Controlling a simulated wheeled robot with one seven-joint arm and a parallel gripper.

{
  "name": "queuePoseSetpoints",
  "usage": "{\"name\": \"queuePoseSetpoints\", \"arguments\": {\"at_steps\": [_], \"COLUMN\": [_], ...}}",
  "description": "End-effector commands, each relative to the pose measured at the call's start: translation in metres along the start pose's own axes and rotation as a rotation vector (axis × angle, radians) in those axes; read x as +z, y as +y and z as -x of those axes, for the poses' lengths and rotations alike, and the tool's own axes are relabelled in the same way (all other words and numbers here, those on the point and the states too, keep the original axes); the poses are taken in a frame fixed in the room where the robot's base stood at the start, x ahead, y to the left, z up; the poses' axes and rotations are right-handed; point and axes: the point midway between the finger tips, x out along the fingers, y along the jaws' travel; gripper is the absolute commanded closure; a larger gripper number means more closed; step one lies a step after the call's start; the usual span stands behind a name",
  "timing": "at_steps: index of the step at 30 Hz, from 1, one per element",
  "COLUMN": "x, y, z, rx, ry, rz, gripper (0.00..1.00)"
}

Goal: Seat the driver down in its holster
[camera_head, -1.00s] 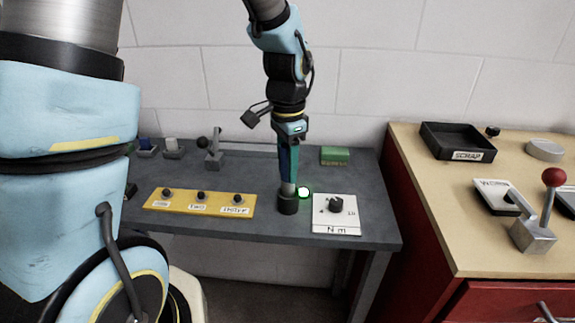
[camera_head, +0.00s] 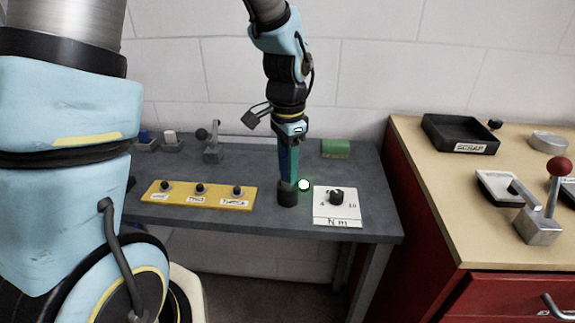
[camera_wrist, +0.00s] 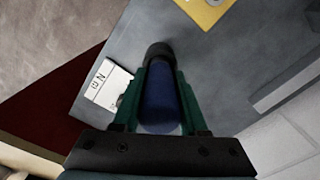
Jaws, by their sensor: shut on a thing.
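My gripper (camera_head: 288,172) points straight down over the grey bench and is shut on the driver. The driver's dark blue body (camera_wrist: 160,105) shows between the green fingers in the wrist view. The holster (camera_head: 288,197) is a short black cup near the bench's front edge. It also shows as a dark ring (camera_wrist: 159,49) at the driver's far end in the wrist view. The driver's lower end is in the holster's mouth, upright, and no grey shank shows between them. How deep it sits inside is hidden.
A white dial plate (camera_head: 337,218) lies to the right, and a yellow strip with knobs (camera_head: 170,199) to the left. A green block (camera_head: 335,149) is behind. A wooden bench (camera_head: 430,190) stands at the right.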

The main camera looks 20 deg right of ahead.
Motion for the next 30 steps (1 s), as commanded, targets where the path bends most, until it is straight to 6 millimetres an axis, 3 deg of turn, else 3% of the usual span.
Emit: {"name": "queuePoseSetpoints", "arguments": {"at_steps": [18,19,28,30], "x": [0.0,0.0,0.0,0.0], "y": [0.0,0.0,0.0,0.0], "z": [-0.015,-0.015,-0.015,-0.015], "rx": [0.0,0.0,0.0,0.0], "ry": [0.0,0.0,0.0,0.0], "rz": [0.0,0.0,0.0,0.0], "gripper": [1.0,0.57,0.23,0.23]}}
